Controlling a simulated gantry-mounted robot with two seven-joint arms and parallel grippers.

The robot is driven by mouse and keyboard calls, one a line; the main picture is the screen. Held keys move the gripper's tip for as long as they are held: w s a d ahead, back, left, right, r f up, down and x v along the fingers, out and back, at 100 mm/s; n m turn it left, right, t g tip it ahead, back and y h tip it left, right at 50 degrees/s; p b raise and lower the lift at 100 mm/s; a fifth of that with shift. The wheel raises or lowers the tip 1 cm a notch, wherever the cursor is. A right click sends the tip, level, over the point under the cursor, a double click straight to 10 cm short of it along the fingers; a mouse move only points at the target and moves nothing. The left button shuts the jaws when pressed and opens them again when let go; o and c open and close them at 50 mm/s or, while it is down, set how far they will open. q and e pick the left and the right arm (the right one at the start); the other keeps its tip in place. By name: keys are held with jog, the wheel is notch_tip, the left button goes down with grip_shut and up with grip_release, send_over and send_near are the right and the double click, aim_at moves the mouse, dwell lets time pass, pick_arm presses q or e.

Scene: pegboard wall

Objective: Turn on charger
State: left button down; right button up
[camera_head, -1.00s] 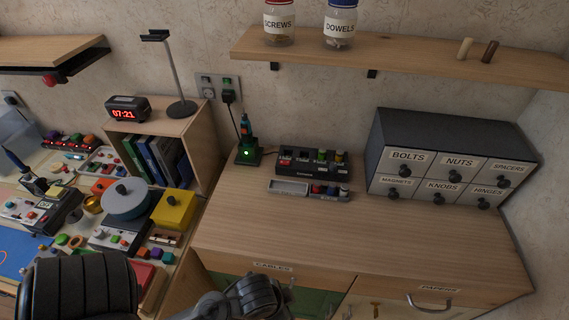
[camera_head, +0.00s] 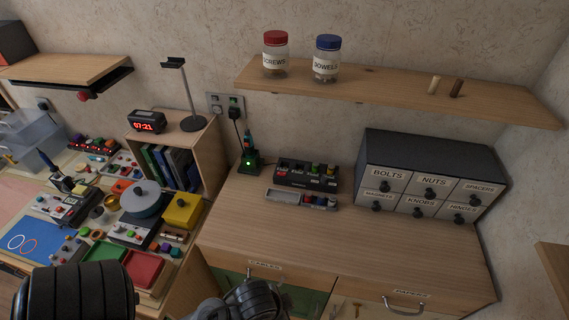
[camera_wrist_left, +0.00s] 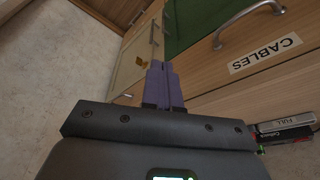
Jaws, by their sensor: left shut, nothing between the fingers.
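A black box (camera_head: 292,181) with slots holding small coloured pieces stands on the wooden counter in the head view; it may be the charger. Left of it is a small dark stand (camera_head: 250,169) with a glowing green light, holding an upright blue-and-dark item. A black cable runs above this stand to a wall socket (camera_head: 236,101) with a green spot on it. My left gripper (camera_wrist_left: 161,67) shows in the wrist view, its purple fingers shut and empty, in front of the cabinet front beside the CABLES drawer. My right gripper is not in view.
A grey tray (camera_head: 284,196) lies before the black box. Labelled drawers (camera_head: 423,192) stand at the right of the counter (camera_head: 330,238). A shelf (camera_head: 400,97) with jars hangs above. A crowded workbench (camera_head: 110,262) is at left. The counter's front half is clear.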

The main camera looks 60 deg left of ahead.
pick_arm(q)
notch_tip(320, 180, up, 8)
jog(key=w+a+p, duration=0.2)
jog(key=p, duration=0.5)
notch_tip(320, 180, up, 7)
jog(key=n+y+p, duration=0.2)
jog(key=n+p, duration=0.3)
jog(key=n, duration=0.6)
send_over(284, 173)
jog(key=s+d, duration=0.2)
jog(key=s, duration=0.1)
jog(key=shift+d+f+g, duration=0.2)
jog(key=shift+g, duration=0.2)
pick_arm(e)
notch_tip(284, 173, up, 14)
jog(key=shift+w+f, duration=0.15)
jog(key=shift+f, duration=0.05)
pick_arm(q)
jog(key=b+x, duration=0.1)
jog(key=x, duration=0.9)
jog(key=shift+a, duration=0.1)
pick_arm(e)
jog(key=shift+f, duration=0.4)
